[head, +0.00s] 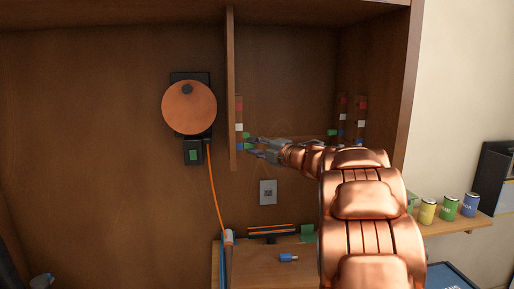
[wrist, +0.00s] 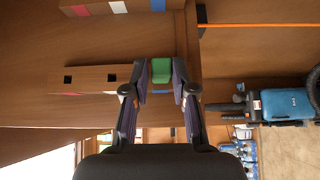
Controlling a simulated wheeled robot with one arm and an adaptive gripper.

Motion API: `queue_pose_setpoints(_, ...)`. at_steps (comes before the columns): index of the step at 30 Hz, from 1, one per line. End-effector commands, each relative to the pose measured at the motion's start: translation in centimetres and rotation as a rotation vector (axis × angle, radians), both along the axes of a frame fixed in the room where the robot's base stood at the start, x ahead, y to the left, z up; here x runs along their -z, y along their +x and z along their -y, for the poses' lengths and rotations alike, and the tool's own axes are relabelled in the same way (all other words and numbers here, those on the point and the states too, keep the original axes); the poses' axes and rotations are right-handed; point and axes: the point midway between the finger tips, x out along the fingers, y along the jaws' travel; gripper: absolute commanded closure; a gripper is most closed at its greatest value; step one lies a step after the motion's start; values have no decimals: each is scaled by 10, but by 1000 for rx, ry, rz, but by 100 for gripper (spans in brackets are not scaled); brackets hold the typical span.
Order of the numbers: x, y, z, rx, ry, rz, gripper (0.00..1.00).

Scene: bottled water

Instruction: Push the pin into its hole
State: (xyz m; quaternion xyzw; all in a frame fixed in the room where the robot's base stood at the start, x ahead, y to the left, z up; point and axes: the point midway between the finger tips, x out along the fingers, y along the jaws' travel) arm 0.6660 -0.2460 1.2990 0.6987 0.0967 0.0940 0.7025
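My gripper (head: 256,147) is at the left divider of the cabinet; it also shows in the wrist view (wrist: 161,72). Its two fingers stand on either side of a green pin (wrist: 161,70). The fingertips are very close to the pin, and I cannot tell whether both touch it. A small blue patch shows just below the green in the wrist view. How deep the green pin sits is hidden.
A round copper-coloured disc (head: 189,107) hangs left of the divider (head: 231,60), with an orange cable below. A grey wall plate (head: 268,192) and a blue-ended item (head: 288,258) are lower. Coloured cans (head: 449,208) stand on the right shelf. A blue machine (wrist: 280,104) shows in the wrist view.

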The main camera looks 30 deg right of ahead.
Motion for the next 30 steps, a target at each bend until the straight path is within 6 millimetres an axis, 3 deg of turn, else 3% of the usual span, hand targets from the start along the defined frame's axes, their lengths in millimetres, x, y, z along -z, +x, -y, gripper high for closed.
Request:
queue_pose_setpoints(6, 0, 0, 0, 1, 0, 0, 51)
queue_pose_setpoints(17, 0, -5, 2, 2, 0, 0, 51)
queue_pose_setpoints(30, -1, -74, 22, 5, 0, -1, 51)
